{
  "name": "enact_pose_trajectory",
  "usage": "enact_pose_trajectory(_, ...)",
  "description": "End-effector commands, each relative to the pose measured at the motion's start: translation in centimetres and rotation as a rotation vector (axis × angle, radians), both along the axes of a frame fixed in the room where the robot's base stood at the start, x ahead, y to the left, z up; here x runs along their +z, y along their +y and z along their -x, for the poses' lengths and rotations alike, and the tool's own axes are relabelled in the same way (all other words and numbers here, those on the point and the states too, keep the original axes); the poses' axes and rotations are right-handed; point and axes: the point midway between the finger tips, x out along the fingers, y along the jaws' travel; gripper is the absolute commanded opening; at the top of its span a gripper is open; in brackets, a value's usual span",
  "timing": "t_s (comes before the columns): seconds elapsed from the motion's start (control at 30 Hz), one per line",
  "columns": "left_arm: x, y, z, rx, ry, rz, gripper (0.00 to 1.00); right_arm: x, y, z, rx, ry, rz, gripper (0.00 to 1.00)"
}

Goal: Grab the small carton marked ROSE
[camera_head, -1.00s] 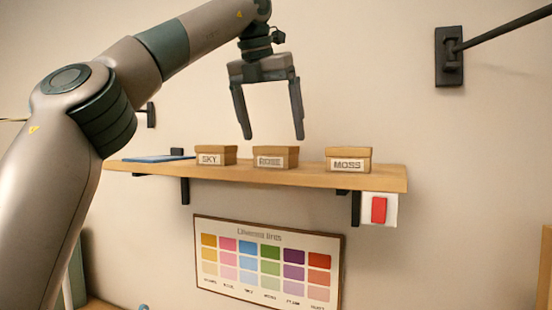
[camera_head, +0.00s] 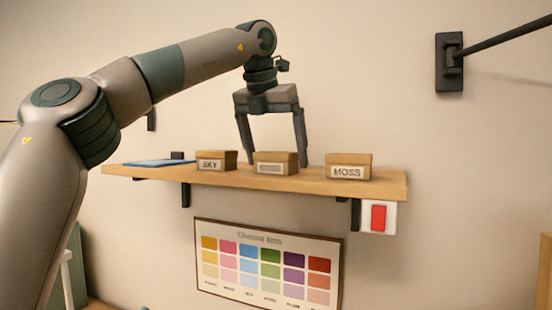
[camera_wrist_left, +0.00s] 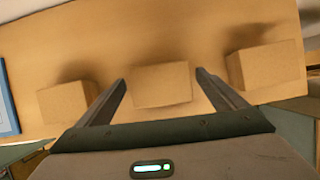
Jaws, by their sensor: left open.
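The ROSE carton (camera_head: 275,163) is a small tan box in the middle of the wall shelf; its label is blurred now but read ROSE a moment ago. My left gripper (camera_head: 277,162) is open and points down, one finger at each side of this carton, with the fingertips near its height. In the left wrist view the carton (camera_wrist_left: 161,85) lies between the two open fingers (camera_wrist_left: 160,84), with a gap at each side. Whether a finger touches it cannot be told. My right gripper is not in view.
The SKY carton (camera_head: 216,160) stands to the left on the wooden shelf (camera_head: 310,183), and the MOSS carton (camera_head: 349,166) to the right. A blue flat item (camera_head: 152,163) lies at the left end. A red switch (camera_head: 378,217) is under the right end.

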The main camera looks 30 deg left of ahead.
Motion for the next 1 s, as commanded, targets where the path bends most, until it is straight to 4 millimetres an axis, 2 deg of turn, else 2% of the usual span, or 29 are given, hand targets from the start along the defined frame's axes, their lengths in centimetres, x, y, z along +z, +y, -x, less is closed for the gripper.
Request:
enact_pose_trajectory(0.17,-0.63,-0.02,-0.22,0.000,0.001,0.000,0.91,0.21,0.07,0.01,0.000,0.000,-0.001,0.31)
enact_pose_trajectory(0.57,-0.59,-0.01,-0.21,0.000,0.000,0.000,0.91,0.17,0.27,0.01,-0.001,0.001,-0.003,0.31)
enact_pose_trajectory(0.6,-0.59,-0.01,-0.21,0.000,0.000,0.000,0.86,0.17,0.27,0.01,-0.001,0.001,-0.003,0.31)
enact_pose_trajectory(0.77,-0.58,-0.01,-0.21,0.000,0.000,0.000,0.48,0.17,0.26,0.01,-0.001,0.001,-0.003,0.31)
enact_pose_trajectory(0.8,-0.58,-0.01,-0.21,0.000,0.000,0.000,0.43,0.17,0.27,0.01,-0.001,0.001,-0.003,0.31)
enact_pose_trajectory(1.0,-0.54,-0.02,-0.21,0.000,-0.001,0.000,0.43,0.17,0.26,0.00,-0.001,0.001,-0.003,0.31)
